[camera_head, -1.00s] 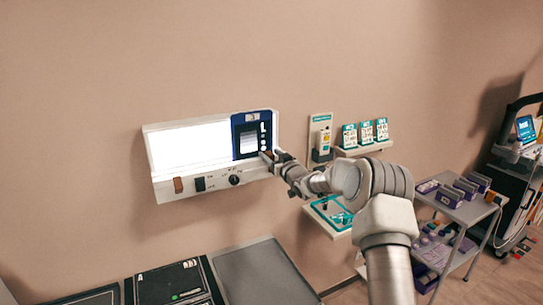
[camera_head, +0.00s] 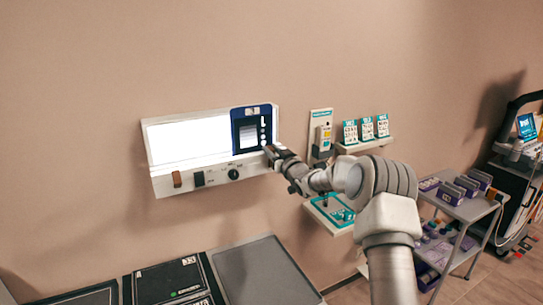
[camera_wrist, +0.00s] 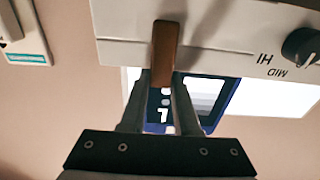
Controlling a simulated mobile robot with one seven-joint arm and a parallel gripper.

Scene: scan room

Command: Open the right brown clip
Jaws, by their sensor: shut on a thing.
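The right brown clip (camera_wrist: 165,52) is a narrow brown bar on the lower front edge of the white wall light box (camera_wrist: 225,22); the wrist view is upside down. My gripper (camera_wrist: 163,80) is shut on the clip, with one finger on each side of it. In the head view my gripper (camera_head: 270,151) is at the right end of the light box (camera_head: 205,177) and hides most or all of this clip. The left brown clip (camera_head: 177,179) is in plain view at the box's lower left.
A black switch (camera_head: 198,179) and a black knob (camera_head: 233,174) sit between the clips. A blue-framed film (camera_head: 238,135) hangs on the box's right part. A small shelf (camera_head: 365,146) with cards is to the right. A grey cart (camera_head: 468,210) stands farther right.

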